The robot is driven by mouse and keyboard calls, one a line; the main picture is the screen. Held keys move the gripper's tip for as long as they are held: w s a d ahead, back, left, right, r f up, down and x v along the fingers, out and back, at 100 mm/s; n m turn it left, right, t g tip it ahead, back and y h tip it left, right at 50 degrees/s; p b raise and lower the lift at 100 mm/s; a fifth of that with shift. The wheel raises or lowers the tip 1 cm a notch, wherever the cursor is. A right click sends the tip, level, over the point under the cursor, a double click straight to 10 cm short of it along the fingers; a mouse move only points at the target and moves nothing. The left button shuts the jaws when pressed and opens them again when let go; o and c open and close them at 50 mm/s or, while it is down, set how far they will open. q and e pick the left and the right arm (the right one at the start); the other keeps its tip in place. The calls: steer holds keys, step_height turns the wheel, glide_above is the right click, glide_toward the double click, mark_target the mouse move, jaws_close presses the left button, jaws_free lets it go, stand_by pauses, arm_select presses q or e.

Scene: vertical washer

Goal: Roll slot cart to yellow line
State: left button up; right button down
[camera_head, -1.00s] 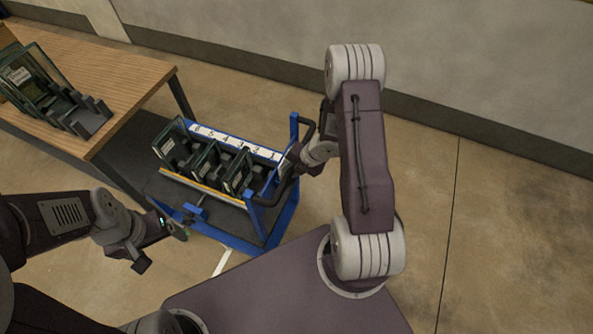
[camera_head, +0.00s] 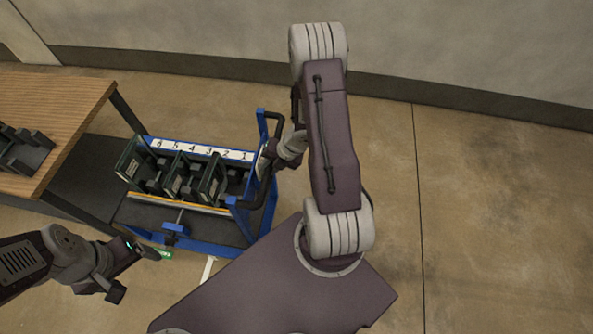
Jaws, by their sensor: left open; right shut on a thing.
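The blue slot cart (camera_head: 245,226) stands on the floor left of centre, beside the wooden table. Its white strip (camera_head: 200,149) is numbered 6 to 1 from left to right, and several dark framed panels (camera_head: 128,163) stand in its slots. My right gripper (camera_head: 268,158) is shut on the black handle (camera_head: 272,186) at the cart's right end; my arm partly hides the grip. My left gripper (camera_head: 130,272) is open and empty, low in front of the cart's left end. A short whitish line (camera_head: 208,270) shows on the floor in front of the cart; I see no clearly yellow floor line.
The wooden table (camera_head: 60,105) stands at the left, close to the cart, with a dark slotted rack (camera_head: 22,152) on it. A grey wall (camera_head: 450,50) runs along the back. The concrete floor (camera_head: 490,220) at the right is clear.

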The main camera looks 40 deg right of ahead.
steer(key=s+d, duration=0.6)
steer(key=s, duration=0.1)
steer(key=shift+p, duration=0.35)
stand_by(0.9)
steer(key=shift+s, duration=0.1)
stand_by(0.6)
